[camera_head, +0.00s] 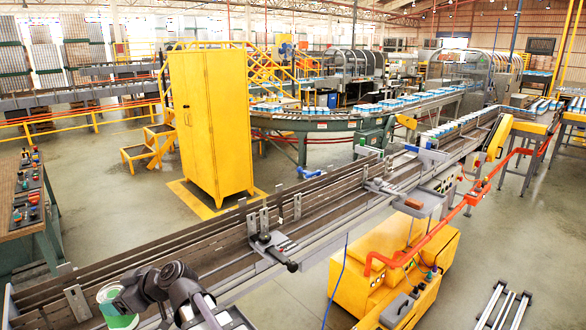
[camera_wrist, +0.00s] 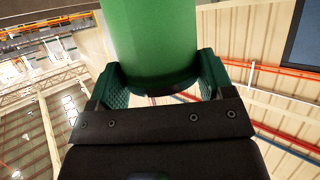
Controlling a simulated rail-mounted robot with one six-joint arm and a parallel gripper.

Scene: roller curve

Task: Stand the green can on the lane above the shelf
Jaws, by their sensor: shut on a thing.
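The green can (camera_head: 118,321) is at the bottom left in the head view, over or beside the near end of the conveyor lane (camera_head: 190,244). It looks roughly upright, with a pale rim on top. My gripper (camera_head: 127,299) is shut on it from the right side. In the wrist view, the can's smooth green body (camera_wrist: 152,45) sits between the two dark green finger pads of my gripper (camera_wrist: 160,82). Whether its base touches anything is hidden. A grey shelf (camera_head: 418,203) hangs at the lane's near side, right of centre.
Upright metal plates and a dark clamp (camera_head: 272,248) stand along the lane. A yellow cabinet (camera_head: 210,125) stands behind it, and a yellow machine (camera_head: 385,270) with orange pipes in front. A workbench (camera_head: 30,205) with small items is at left. Several blue-and-white packs occupy the lane's far end.

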